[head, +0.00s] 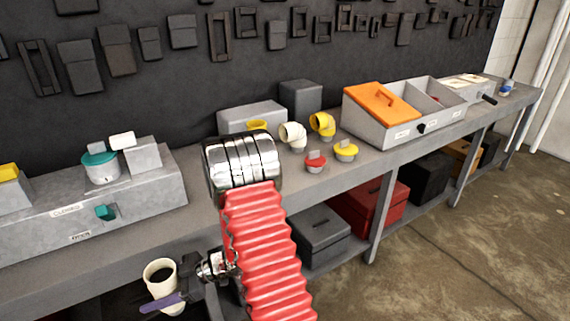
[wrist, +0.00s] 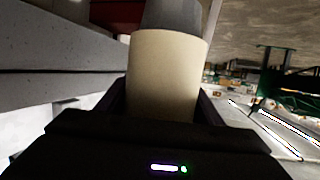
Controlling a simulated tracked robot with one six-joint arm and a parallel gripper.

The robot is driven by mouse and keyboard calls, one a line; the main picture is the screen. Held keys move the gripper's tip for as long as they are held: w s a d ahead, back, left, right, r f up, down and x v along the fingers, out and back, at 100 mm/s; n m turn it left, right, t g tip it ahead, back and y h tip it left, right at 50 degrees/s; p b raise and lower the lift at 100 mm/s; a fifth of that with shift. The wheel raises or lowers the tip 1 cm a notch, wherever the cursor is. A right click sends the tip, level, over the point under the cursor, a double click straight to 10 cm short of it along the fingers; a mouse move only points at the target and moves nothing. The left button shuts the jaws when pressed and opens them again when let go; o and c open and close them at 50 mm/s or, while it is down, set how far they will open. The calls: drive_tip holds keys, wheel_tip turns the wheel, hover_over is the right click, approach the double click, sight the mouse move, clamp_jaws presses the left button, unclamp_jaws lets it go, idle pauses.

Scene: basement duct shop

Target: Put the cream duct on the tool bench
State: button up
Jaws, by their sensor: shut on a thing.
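The cream duct (head: 160,272) is at the lower left of the head view, with its round dark opening facing up. It is in front of the bench's front edge, apart from the top. My gripper (head: 180,288) is shut on it; a purple bar crosses its lower front. In the wrist view the cream duct (wrist: 167,75) stands between my dark fingers (wrist: 163,105). A grey shape shows past its far end; I cannot tell what it is. The tool bench (head: 345,168) is a long grey bench along the dark wall.
On the bench are a grey control box (head: 95,205), a cream elbow (head: 293,135), yellow elbow (head: 322,124), red-topped piece (head: 315,161), yellow-topped piece (head: 346,150) and a divided bin (head: 412,105) with an orange lid. A red toolbox (head: 370,208) sits below. Some front bench top is bare.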

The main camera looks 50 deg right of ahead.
drive_tip(key=shift+d, duration=0.4)
